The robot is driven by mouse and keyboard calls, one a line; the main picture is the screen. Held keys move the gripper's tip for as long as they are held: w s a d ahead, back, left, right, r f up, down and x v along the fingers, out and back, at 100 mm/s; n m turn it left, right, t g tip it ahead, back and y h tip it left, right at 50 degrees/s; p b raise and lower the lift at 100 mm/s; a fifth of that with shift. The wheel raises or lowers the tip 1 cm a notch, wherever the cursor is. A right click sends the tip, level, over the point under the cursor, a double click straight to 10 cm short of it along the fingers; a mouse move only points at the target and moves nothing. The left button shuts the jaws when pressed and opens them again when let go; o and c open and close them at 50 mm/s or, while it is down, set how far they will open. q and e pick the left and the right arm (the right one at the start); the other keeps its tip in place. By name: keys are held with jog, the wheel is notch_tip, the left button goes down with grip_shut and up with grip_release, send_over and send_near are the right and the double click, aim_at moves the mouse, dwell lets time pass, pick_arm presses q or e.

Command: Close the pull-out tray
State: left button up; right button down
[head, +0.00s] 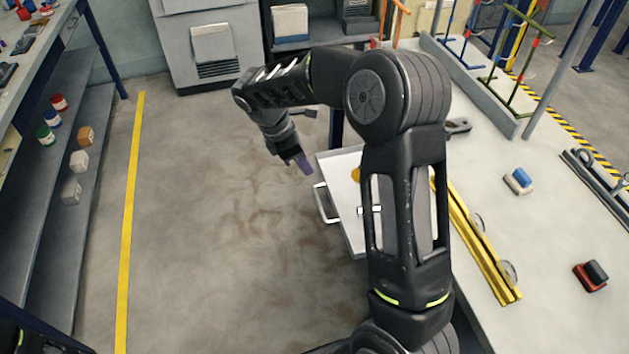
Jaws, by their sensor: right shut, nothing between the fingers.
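The pull-out tray (342,168) is pale and shallow. It sticks out from the left side of the white worktable (541,290), with its handle (322,204) on the left edge. Part of the tray is hidden behind my right arm. A yellow item and a small white item show inside it. My right gripper (303,163) is shut and empty, with purplish fingertips pointing down. In the picture it lies just above the tray handle, near the tray's far left corner; I cannot tell its height above them. My left gripper is not in view.
A yellow level-like bar (478,245), a blue-and-white block (518,181) and a red-and-black block (590,276) lie on the worktable. A shelf unit (62,215) with several small items stands at the left. The floor (220,230) between is clear.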

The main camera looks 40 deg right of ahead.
pick_arm(q)
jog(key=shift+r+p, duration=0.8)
jog(key=shift+p, duration=0.15)
pick_arm(e)
jog(key=x, duration=1)
jog(key=shift+f, duration=0.15)
